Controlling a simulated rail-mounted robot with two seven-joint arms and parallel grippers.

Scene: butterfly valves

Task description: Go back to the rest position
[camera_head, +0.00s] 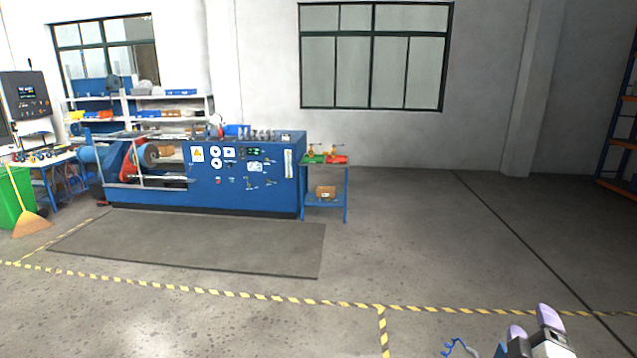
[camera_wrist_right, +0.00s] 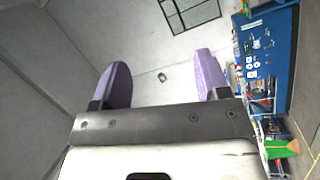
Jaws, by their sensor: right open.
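My right gripper (camera_head: 533,325) shows at the bottom right of the head view, with two purple fingertips. In the right wrist view the gripper (camera_wrist_right: 163,82) has its fingers wide apart, with nothing between them. It is far from the valves. A green valve (camera_head: 314,157) and a red valve (camera_head: 337,158) stand on a small blue side table (camera_head: 325,192) at the right end of a blue machine. They are small at this distance, and their handles look yellowish. My left gripper is in neither view.
The long blue machine (camera_head: 240,180) stands by the back wall, with a grey mat (camera_head: 200,245) before it. Yellow-black tape (camera_head: 250,296) crosses the floor. A green bin (camera_head: 14,200) and broom (camera_head: 30,222) stand at far left. A shelf rack (camera_head: 618,145) is at far right. The floor at centre right is clear.

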